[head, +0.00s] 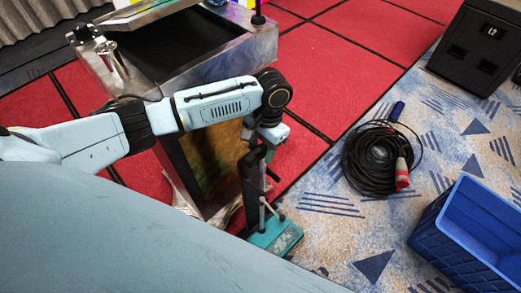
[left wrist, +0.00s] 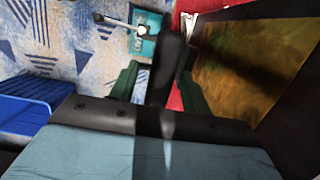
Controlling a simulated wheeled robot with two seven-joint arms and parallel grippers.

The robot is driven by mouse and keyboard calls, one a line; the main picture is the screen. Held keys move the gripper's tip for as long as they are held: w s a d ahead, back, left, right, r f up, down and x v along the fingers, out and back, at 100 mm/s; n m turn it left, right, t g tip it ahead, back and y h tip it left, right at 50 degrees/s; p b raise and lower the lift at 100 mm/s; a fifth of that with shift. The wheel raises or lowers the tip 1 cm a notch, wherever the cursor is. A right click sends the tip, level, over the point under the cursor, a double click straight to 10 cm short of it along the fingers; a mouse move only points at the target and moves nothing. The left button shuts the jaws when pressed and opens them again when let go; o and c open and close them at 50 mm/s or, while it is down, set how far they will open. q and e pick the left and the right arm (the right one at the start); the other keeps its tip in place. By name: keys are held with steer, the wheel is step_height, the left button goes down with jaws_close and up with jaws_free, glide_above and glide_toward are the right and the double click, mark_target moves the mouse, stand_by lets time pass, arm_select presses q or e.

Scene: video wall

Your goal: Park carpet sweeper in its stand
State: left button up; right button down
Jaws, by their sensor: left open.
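A teal, flat-based thing (head: 274,236) stands on the floor, with thin grey rods and a dark upright bar (head: 251,185) rising from it. I cannot tell which parts are the carpet sweeper and which the stand. My left gripper (head: 262,147) is above the base at the bar's top, its fingers hard to see in the head view. In the left wrist view, the open green fingers (left wrist: 157,78) lie on either side of the dark bar (left wrist: 168,52); contact cannot be told. The teal base (left wrist: 146,38) shows beyond it. My right gripper is not in view.
A large metal-edged case (head: 180,60) stands close behind my left arm. A coiled black cable (head: 365,160) lies on the patterned carpet. A blue crate (head: 450,245) is at the lower right, and a black box (head: 475,55) at the upper right.

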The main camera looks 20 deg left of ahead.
arm_select(q)
steer(key=r, duration=0.3)
steer(key=w+r+p, duration=0.1)
steer(key=r, duration=0.5)
steer(key=shift+w+d+r+p, duration=0.35)
steer(key=shift+w+r+p, duration=0.05)
steer(key=shift+r, duration=0.4)
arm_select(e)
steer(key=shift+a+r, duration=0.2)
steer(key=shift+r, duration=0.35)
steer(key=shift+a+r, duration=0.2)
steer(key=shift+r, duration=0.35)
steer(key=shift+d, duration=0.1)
